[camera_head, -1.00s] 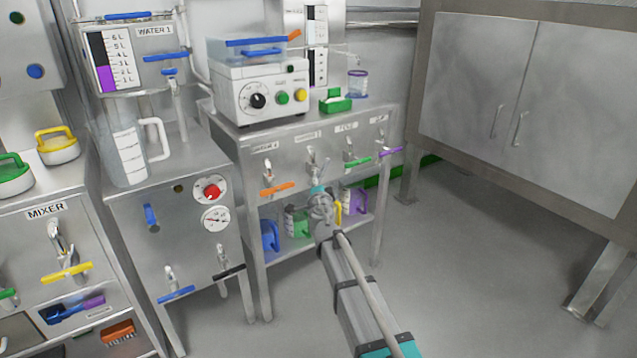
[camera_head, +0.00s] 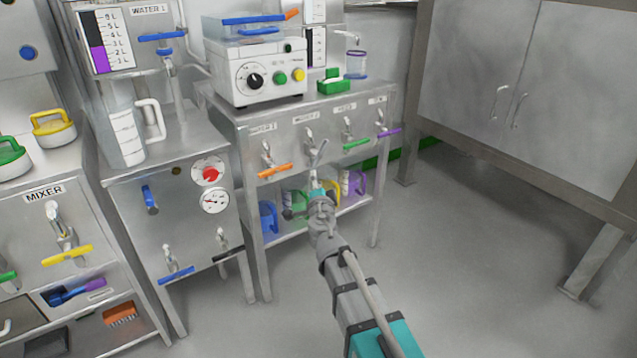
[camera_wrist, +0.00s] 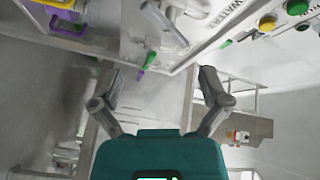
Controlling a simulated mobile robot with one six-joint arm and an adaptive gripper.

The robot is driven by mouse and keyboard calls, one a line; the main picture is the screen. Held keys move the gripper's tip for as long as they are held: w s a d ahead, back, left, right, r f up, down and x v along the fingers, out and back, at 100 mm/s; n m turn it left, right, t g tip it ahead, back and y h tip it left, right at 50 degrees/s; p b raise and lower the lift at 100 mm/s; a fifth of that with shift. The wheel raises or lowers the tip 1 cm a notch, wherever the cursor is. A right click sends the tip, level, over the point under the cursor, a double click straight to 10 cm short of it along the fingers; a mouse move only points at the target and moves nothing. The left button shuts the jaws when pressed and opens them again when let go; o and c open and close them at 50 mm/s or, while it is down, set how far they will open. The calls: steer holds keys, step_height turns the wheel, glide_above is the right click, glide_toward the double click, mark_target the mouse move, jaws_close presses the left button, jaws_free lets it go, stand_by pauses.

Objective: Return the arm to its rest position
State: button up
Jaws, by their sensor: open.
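My gripper (camera_head: 316,153) is in front of the steel bench's valve panel, close to the second valve from the left. In the wrist view my gripper (camera_wrist: 160,75) has its two fingers spread wide, with nothing between them. My arm reaches up from the bottom of the head view, bent at the wrist. In the wrist view a valve's metal body (camera_wrist: 165,22) and a green-and-purple handle (camera_wrist: 147,62) show beyond the fingers. I cannot tell in the head view whether the fingers touch the valve.
The steel bench (camera_head: 225,112) carries a white control box (camera_head: 255,78), a green holder (camera_head: 333,82) and a clear cup (camera_head: 356,65). Coloured jugs (camera_head: 268,218) stand on its lower shelf. A steel cabinet (camera_head: 570,90) stands at right. Open floor (camera_head: 480,270) lies between.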

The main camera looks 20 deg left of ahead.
steer(key=w+d+f+m+g+h+p, duration=0.1)
steer(key=d+f+g+h+p, duration=0.2)
steer(key=d+h, duration=1.35)
steer(key=s+d+f+n+g+y+p, duration=0.1)
steer(key=s+d+f+g+y, duration=0.15)
steer(key=d, duration=0.65)
steer(key=s+d+f+n+g+y+p, duration=0.2)
steer(key=s+d+g+y, duration=0.15)
steer(key=d, duration=0.55)
steer(key=s+d+f+n+g+y+p, duration=0.1)
steer(key=s+d+n+g+y+p, duration=0.1)
steer(key=s+n+g, duration=0.35)
steer(key=s+d+f+n+g+y+p, duration=0.1)
steer(key=s+d+n+g+y, duration=0.15)
steer(key=s, duration=0.65)
step_height(320, 180, up, 38)
steer(key=p, duration=3.8)
steer(key=shift+w+a+f, duration=0.1)
steer(key=shift+f, duration=0.05)
jaws_close()
